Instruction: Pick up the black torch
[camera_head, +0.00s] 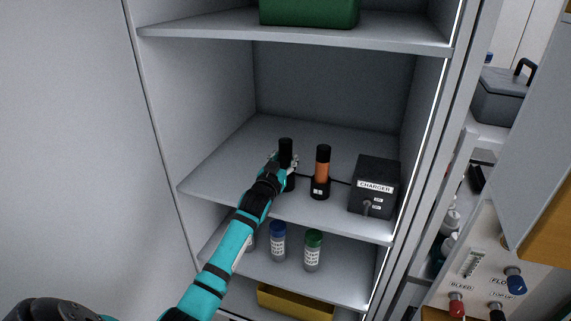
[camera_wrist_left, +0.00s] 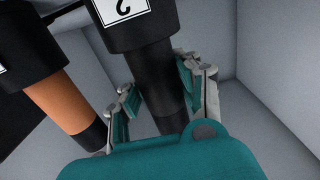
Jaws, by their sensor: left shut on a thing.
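The black torch (camera_head: 286,147) stands upright in a dark cup on the middle shelf of the open cabinet. My left gripper (camera_head: 284,164) is shut on the torch's upper body, reaching in from the front left. In the left wrist view, the black torch (camera_wrist_left: 155,78) lies between the two fingers of the gripper (camera_wrist_left: 165,92). Its lower end sits in a black cup (camera_wrist_left: 137,28) with a white label marked with a "2". The gripper partly hides the torch and cup in the head view. My right gripper is not seen.
An orange and black torch (camera_head: 323,163) stands in its own cup just right, with the black charger box (camera_head: 375,186) beyond it. Blue-capped (camera_head: 278,241) and green-capped (camera_head: 313,251) jars and a yellow bin (camera_head: 295,303) are below. A green bin (camera_head: 310,12) is above. The shelf's back is clear.

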